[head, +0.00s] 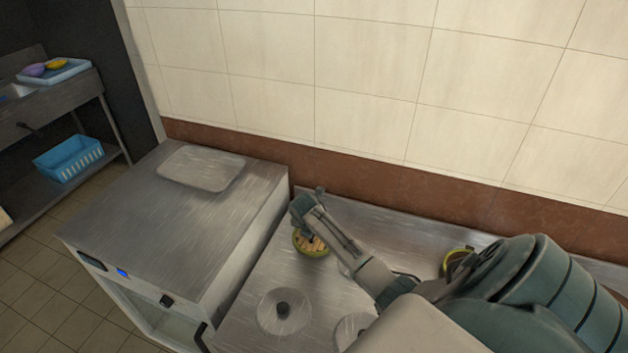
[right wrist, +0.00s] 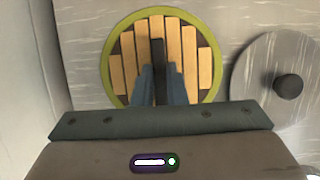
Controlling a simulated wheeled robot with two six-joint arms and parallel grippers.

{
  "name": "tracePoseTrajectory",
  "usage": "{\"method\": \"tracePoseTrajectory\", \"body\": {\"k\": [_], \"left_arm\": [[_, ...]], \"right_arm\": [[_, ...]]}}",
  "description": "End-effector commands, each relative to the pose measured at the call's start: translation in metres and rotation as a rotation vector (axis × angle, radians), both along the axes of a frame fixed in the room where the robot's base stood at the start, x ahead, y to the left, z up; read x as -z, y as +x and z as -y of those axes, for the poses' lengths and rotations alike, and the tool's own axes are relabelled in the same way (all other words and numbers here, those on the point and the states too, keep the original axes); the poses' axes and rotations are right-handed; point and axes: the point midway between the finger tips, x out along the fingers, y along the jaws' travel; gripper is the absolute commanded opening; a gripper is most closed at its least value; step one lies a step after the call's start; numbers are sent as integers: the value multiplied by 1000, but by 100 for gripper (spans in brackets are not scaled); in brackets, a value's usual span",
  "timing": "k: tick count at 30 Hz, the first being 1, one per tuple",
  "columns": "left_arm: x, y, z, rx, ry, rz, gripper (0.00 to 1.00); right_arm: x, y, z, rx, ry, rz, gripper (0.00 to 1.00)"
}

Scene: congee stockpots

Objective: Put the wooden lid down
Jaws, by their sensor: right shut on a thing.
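The wooden lid (head: 311,246) is round, with pale slats and a yellow-green rim. In the head view it is under the end of my right arm, at the back left of the steel counter. In the right wrist view the lid (right wrist: 128,72) faces the camera, with a dark upright handle at its middle. My right gripper (right wrist: 162,88) is shut on that handle; in the head view the gripper (head: 309,222) partly covers the lid. I cannot tell whether the lid touches the counter. My left gripper is not in view.
A round metal lid with a black knob (head: 284,311) lies in front of the wooden lid; another metal lid (head: 350,328) is partly hidden by my arm. A second yellow-rimmed round thing (head: 458,258) is behind my arm. A steel cabinet (head: 170,235) stands left, its top mostly clear.

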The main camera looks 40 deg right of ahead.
Motion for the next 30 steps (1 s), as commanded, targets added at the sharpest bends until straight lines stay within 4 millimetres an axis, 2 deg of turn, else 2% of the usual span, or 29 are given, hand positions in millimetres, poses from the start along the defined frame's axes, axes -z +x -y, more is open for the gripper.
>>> {"method": "tracePoseTrajectory", "body": {"k": [13,14,16,17,25,30], "left_arm": [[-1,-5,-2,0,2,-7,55],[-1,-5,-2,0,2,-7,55],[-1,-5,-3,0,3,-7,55],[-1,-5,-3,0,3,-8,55],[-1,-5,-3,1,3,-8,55],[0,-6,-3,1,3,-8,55]], "right_arm": [[9,0,0,0,-1,2,0],[8,0,0,0,-1,2,18],[8,0,0,0,-1,2,32],[8,0,0,0,-1,2,34],[7,0,0,0,-1,2,34],[-4,-1,-3,-1,-1,4,34]]}}
